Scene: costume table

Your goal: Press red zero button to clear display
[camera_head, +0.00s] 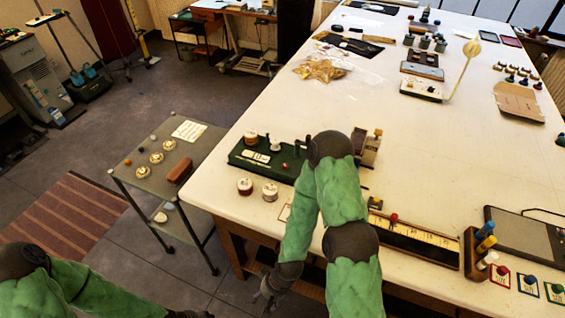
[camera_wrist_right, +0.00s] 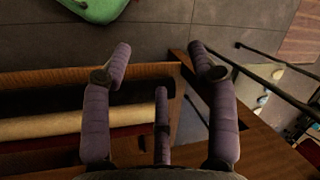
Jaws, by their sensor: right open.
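A small red knob (camera_head: 394,218) stands on a long dark tray with a pale yellow strip at the table's front edge, right of my right arm. Another red knob (camera_head: 503,271) sits on a red-edged card at the front right. I cannot tell whether either is the zero button, and no display is readable. My right gripper (camera_head: 265,297) hangs low in front of the table edge, away from both knobs. In the right wrist view its fingers (camera_wrist_right: 162,62) are spread and empty. My left gripper (camera_head: 192,314) barely shows at the bottom edge.
A green board (camera_head: 262,158) with knobs and spools lies left of my right arm, which hides part of the table and a boxy device (camera_head: 371,152). A low cart (camera_head: 135,170) stands left. Fabric rolls (camera_wrist_right: 60,125) lie below the gripper.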

